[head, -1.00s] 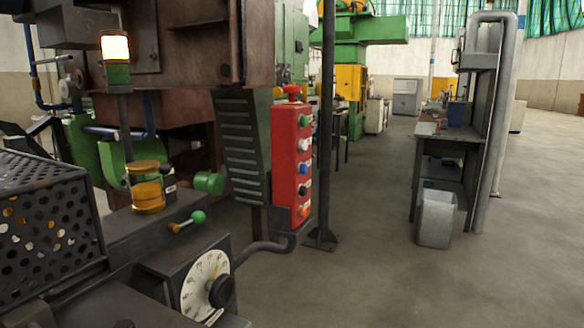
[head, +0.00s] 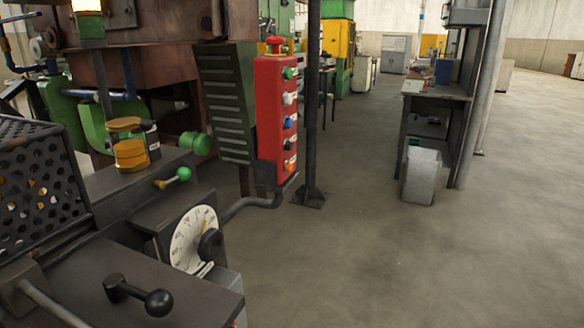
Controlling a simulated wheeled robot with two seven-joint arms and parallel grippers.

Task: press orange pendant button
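The red pendant box (head: 271,115) hangs upright near the middle of the head view, beside a dark post. A red mushroom button (head: 275,44) sits on its top. Its narrow face carries a column of buttons: green (head: 289,73), white (head: 289,98), blue (head: 290,121), a dark one (head: 290,145) and, at the bottom, the orange button (head: 290,165). The orange button is small and seen at an angle. Nothing touches the pendant. Neither of my grippers shows in the head view.
At the left stand a machine with a white dial (head: 194,240), a black ball-handled lever (head: 140,294), a green-knobbed lever (head: 174,178) and a perforated guard (head: 38,180). A dark post (head: 313,110) stands just right of the pendant. Open floor (head: 400,260) lies right and in front. A workbench (head: 432,95) and bin (head: 422,176) stand farther back.

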